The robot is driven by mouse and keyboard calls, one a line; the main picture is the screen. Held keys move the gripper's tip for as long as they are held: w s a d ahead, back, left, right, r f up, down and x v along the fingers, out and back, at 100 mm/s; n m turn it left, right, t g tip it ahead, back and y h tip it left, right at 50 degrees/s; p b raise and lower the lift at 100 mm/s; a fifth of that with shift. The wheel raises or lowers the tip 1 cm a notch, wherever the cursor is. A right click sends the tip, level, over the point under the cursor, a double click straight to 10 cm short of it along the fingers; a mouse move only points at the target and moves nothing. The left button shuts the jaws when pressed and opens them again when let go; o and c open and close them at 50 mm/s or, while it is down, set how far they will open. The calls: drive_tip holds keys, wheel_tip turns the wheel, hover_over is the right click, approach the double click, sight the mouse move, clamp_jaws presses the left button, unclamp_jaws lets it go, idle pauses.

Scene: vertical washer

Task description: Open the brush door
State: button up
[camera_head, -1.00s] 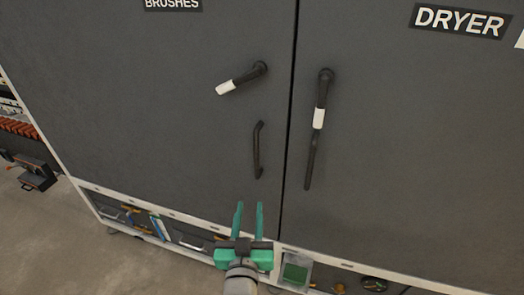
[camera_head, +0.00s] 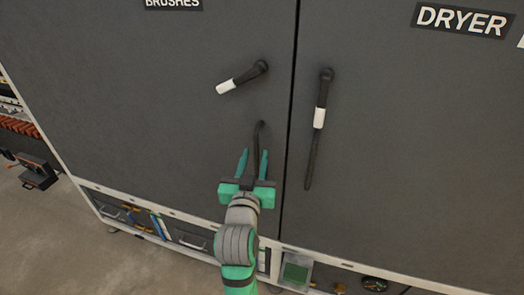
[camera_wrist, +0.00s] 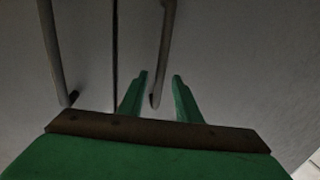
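The brush door (camera_head: 150,100) is the dark grey left panel, labelled BRUSHES, and looks flush with its neighbour. Its white-tipped lever (camera_head: 242,78) is swung sideways, pointing lower left. Its thin black pull handle (camera_head: 258,135) stands upright below, near the seam; my gripper hides its lower part. My gripper (camera_head: 253,152), with green fingers, is open and points up at the door around this handle's place. In the wrist view the handle (camera_wrist: 165,50) runs down between the two open fingers (camera_wrist: 160,74). I cannot tell whether it is fully inside the gap or touched.
The DRYER door (camera_head: 410,140) is to the right across a narrow seam, with its white-tipped lever (camera_head: 320,100) hanging down over its pull handle (camera_head: 311,162). Below are open bins, one with a green item (camera_head: 296,272). Grey floor (camera_head: 60,240) is free at lower left.

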sight(256, 152)
drive_tip(key=shift+w+d, duration=0.15)
drive_tip(key=shift+w, duration=0.7)
drive_tip(key=shift+w+d, duration=0.1)
drive_tip(key=shift+w, duration=0.75)
